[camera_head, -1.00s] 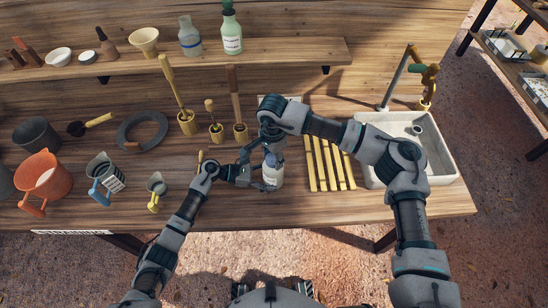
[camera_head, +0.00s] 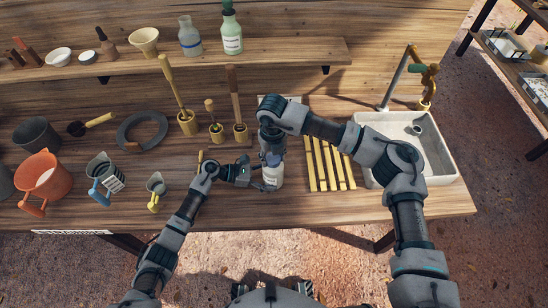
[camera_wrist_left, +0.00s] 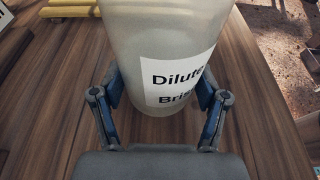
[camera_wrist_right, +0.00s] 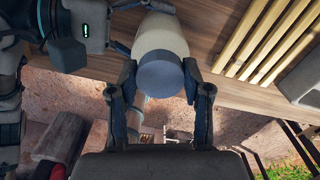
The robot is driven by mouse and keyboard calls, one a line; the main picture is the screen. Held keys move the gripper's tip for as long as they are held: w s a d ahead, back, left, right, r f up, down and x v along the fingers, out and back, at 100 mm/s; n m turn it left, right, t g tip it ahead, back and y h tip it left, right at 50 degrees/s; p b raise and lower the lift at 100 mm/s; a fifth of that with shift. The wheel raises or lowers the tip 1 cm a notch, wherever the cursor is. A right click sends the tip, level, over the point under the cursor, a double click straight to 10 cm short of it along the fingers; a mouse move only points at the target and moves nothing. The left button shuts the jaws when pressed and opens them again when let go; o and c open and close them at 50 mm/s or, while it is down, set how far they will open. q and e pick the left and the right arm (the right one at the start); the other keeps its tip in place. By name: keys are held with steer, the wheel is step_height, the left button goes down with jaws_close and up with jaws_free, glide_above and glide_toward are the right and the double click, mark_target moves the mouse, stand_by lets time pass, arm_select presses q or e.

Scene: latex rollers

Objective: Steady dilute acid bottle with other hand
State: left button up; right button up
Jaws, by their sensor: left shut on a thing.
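The dilute acid bottle (camera_head: 272,178) stands upright on the workbench, pale with a white label and a blue-grey cap. In the left wrist view the bottle (camera_wrist_left: 155,60) fills the space between the fingers, its label partly readable as "Dilute". My left gripper (camera_wrist_left: 160,85) is shut on the lower body of the bottle from the left side. My right gripper (camera_wrist_right: 160,80) is above it, with a finger on either side of the cap (camera_wrist_right: 164,74). Whether those fingers press on the cap cannot be told. The right wrist hides part of the bottle's top in the head view.
Yellow strips (camera_head: 328,165) lie just right of the bottle, and a white sink (camera_head: 437,168) is farther right. Several jugs, including an orange one (camera_head: 45,178), stand at the left. Brushes in pots (camera_head: 188,123) stand behind. The bench front near the bottle is clear.

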mark_target(272, 157)
steer(key=shift+o, duration=0.9)
steer(key=o, duration=0.6)
steer(key=shift+c, duration=0.2)
step_height(272, 157, up, 12)
steer(key=shift+f, duration=0.1)
arm_select(q)
steer(key=o, duration=1.8)
steer(key=shift+o, duration=0.2)
arm_select(e)
steer(key=shift+w, duration=0.1)
